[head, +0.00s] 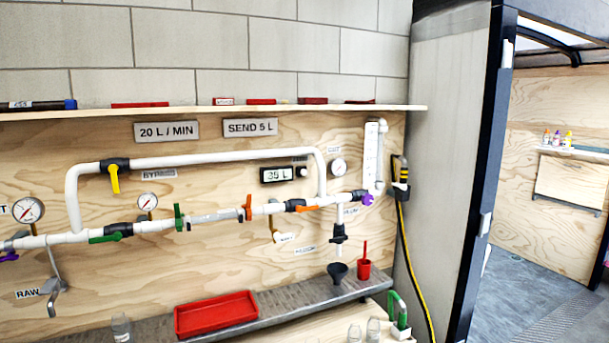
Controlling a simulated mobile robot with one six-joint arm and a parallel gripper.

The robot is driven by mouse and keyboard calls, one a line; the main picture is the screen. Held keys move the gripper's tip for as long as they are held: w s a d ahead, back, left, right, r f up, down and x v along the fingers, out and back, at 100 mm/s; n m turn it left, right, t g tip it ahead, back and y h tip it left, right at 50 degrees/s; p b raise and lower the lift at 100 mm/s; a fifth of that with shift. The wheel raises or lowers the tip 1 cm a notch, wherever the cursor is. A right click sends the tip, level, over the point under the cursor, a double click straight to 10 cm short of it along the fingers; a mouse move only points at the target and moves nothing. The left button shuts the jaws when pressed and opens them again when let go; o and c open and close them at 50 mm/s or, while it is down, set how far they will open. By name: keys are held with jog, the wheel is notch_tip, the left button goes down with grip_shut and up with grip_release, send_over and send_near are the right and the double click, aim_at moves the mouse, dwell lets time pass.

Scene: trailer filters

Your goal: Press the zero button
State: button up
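A small dark display (276,175) reading about "35 L" is mounted on the plywood wall. Just right of it is a small box with a round light-coloured button (302,172), with a small label above it that is too small to read surely; this appears to be the zero button. Nothing touches or covers the button. White pipe runs above and below the display. My gripper is not in view.
A white bypass pipe with a yellow-handled valve (114,178) and a lower pipe with several coloured valves cross the wall. A metal shelf below holds a red tray (216,314), black funnel (338,272) and red cup (364,269).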

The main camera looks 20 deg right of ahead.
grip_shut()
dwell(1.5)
